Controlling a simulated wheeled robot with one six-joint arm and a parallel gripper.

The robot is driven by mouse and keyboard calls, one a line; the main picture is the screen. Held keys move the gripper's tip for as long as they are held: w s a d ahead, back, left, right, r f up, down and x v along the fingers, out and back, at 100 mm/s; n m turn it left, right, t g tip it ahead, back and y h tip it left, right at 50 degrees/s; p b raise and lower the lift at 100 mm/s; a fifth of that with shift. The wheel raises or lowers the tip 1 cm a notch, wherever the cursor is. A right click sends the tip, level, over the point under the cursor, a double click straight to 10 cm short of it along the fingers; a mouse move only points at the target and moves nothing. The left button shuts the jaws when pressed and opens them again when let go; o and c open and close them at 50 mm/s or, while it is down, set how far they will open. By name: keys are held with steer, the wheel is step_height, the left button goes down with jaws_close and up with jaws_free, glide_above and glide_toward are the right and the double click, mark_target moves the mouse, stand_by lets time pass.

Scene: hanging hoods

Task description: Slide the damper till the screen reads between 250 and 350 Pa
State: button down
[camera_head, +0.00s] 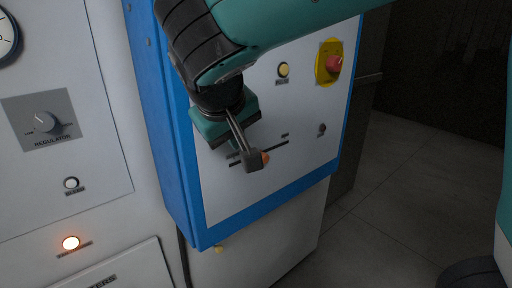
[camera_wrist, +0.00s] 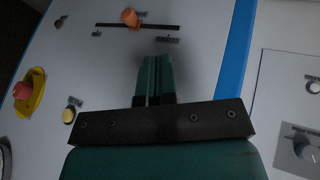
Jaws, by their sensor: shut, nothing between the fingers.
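The damper is an orange knob (camera_head: 264,157) on a dark horizontal slot (camera_head: 275,147) in the lower part of a blue-framed white panel. In the wrist view the orange knob (camera_wrist: 130,17) stands on the slot (camera_wrist: 155,27) near its middle, with small labels at both ends. My gripper (camera_wrist: 155,58) is shut and empty. Its green fingertips lie close together in front of the panel, short of the slot and apart from the knob. In the head view my arm and gripper (camera_head: 250,160) cover part of the panel and the slot's left part. No pressure screen is visible.
The panel also bears a red stop button on a yellow plate (camera_head: 332,63), a yellowish button (camera_head: 283,70) and a small dark knob (camera_head: 321,129). Open floor (camera_head: 400,200) lies right.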

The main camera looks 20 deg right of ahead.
steer(key=w+d+f+p, duration=0.3)
steer(key=w+d+f, duration=0.2)
steer(key=f, duration=0.3)
steer(key=shift+d+p, duration=0.3)
steer(key=shift+d, duration=0.35)
steer(key=shift+w+d, duration=0.15)
steer(key=shift+d, duration=0.45)
